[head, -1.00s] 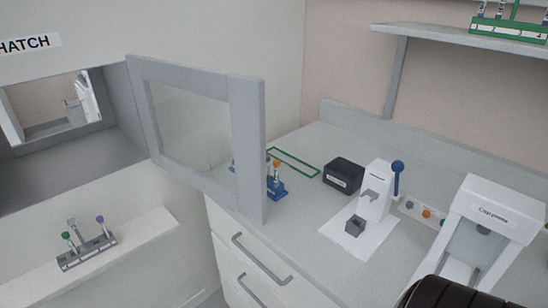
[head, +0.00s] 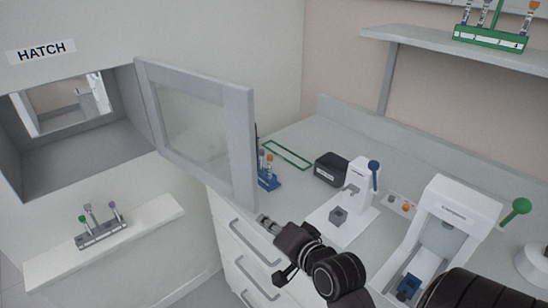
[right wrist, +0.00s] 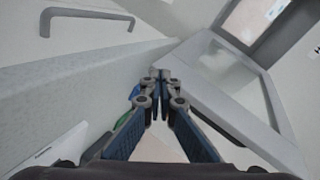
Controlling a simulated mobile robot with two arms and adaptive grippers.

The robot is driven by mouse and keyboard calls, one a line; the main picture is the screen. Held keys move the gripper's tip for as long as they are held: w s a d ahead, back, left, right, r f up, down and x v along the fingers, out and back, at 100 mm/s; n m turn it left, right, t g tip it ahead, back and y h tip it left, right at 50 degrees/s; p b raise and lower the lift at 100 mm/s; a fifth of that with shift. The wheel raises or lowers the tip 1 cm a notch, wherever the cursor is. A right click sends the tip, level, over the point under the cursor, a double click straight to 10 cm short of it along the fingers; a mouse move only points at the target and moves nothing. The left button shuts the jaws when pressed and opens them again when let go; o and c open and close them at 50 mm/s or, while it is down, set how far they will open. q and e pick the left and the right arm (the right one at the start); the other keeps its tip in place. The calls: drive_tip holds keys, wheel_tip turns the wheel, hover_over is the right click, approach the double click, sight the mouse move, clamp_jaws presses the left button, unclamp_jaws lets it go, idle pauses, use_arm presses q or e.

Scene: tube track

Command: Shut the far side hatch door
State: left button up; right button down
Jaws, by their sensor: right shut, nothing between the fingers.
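The hatch (head: 85,165) is a grey box opening in the left wall under a "HATCH" sign (head: 41,52). Its framed glass door (head: 243,150) stands open, swung out from the right side of the opening towards the counter. The far end of the hatch shows a bright opening (head: 62,104) into another space; I cannot tell whether glass covers it. My right gripper (head: 264,221) is shut and empty, below the door's free lower corner, in front of the drawers. In the right wrist view its fingertips (right wrist: 160,76) are together, beside the door frame (right wrist: 205,85); contact is unclear. My left gripper is not in view.
A white ledge (head: 150,232) under the hatch bears a grey tube rack (head: 103,236). The counter (head: 300,190) at right holds a blue rack (head: 268,180), a black box (head: 331,168) and white devices (head: 362,190). Drawer handles (head: 255,243) stick out below the counter.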

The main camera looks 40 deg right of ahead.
drive_tip(key=w+d+r+m+t+h, duration=0.1)
drive_tip(key=d+r+m+t+h, duration=0.3)
drive_tip(key=d+r+m, duration=0.5)
drive_tip(key=w+a+n+p, duration=0.1)
drive_tip(key=w+p, duration=0.3)
drive_tip(key=w, duration=0.5)
drive_tip(key=shift+a+r, duration=0.25)
drive_tip(key=shift+r, duration=0.2)
